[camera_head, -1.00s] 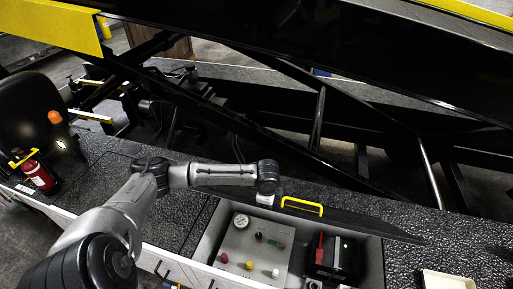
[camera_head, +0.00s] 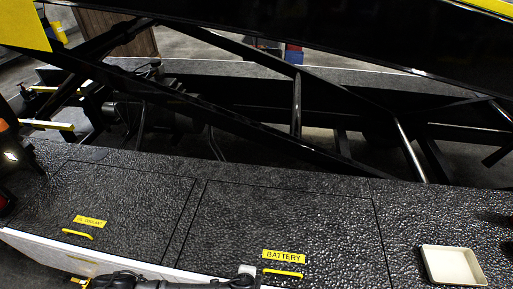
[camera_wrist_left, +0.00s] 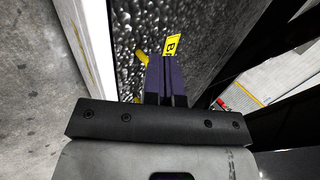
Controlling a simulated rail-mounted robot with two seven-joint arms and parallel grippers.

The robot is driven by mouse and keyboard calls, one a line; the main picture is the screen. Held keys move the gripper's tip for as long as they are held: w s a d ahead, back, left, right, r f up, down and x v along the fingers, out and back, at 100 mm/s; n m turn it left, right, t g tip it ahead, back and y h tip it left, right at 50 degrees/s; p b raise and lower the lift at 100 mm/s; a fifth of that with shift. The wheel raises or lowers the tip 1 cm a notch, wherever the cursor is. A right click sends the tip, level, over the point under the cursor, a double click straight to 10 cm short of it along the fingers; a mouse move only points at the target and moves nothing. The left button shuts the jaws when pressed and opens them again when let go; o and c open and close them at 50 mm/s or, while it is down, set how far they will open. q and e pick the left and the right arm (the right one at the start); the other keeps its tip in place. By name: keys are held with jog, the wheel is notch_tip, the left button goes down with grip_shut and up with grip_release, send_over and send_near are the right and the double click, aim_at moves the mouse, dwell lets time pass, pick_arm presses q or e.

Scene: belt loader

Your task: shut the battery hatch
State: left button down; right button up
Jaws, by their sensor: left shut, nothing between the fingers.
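The battery hatch (camera_head: 310,225) lies flat in the black textured deck in the head view, its edges showing as thin seams. Its yellow BATTERY label (camera_head: 284,257) and yellow handle (camera_head: 283,272) face up near the front edge. The compartment under it is hidden. In the left wrist view, my left gripper's dark fingers (camera_wrist_left: 164,65) are together and empty, over the hatch surface (camera_wrist_left: 195,28) close to the label (camera_wrist_left: 172,45). I cannot tell whether they touch it. In the head view only my left arm shows at the bottom edge. My right gripper is out of view.
A second closed hatch (camera_head: 110,205) with a yellow handle lies to the left. A cream tray (camera_head: 427,265) sits on the deck at right. The black lift frame (camera_head: 240,125) crosses behind the deck.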

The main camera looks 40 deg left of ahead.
pick_arm(q)
jog(key=shift+s+d+f+b, duration=0.15)
jog(key=shift+f+b, duration=0.15)
jog(key=shift+f, duration=1.05)
jog(key=s+p+v, duration=0.1)
jog(key=p+v, duration=0.4)
jog(key=v, duration=0.7)
jog(key=shift+d, duration=0.25)
jog(key=shift+s+f, duration=0.1)
